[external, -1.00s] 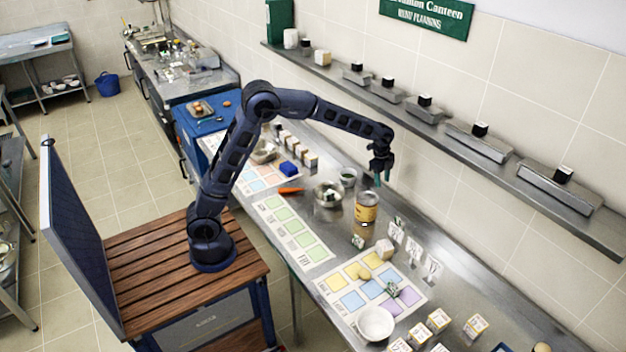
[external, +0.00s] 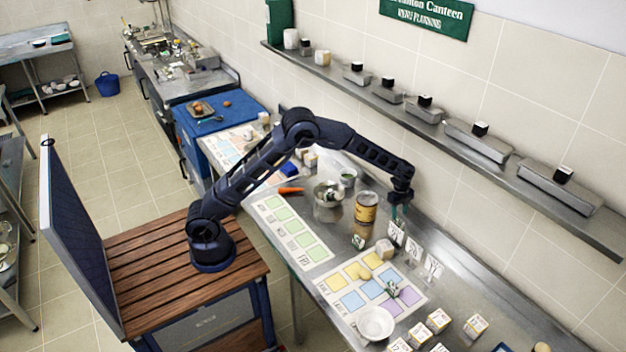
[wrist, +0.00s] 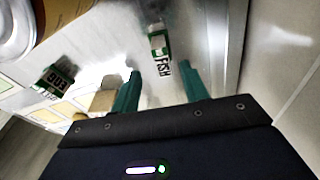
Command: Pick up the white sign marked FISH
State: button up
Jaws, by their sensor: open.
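The white sign marked FISH (wrist: 163,68) stands on the steel counter, with a green and white part behind its lettering in the wrist view. In the external view, the nearest of a row of small white signs (external: 396,234) is right below my gripper (external: 400,210); its lettering is too small to read there. My gripper also shows in the wrist view (wrist: 160,88), with its two green fingers apart and empty. The sign appears between and just beyond the fingertips. Contact is not visible.
A yellow can (external: 366,207) stands left of the signs, close to my gripper. A tan block (external: 384,248) and a small green item (external: 358,241) are nearby. Two more white signs (external: 413,250) (external: 432,267) stand to the right. The wall runs behind the counter.

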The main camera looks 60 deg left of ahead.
aim_at(400, 220)
jog(key=shift+w+d+f, duration=0.1)
jog(key=shift+d+f, duration=0.05)
jog(key=shift+f, duration=0.8)
jog(key=shift+s+d+f, duration=0.1)
jog(key=shift+d+f, duration=0.1)
jog(key=shift+f, duration=0.7)
jog(key=shift+w+d+f, duration=0.1)
jog(key=shift+d+f, duration=0.05)
jog(key=shift+f, duration=0.8)
grip_shut()
jog(key=shift+r, duration=0.15)
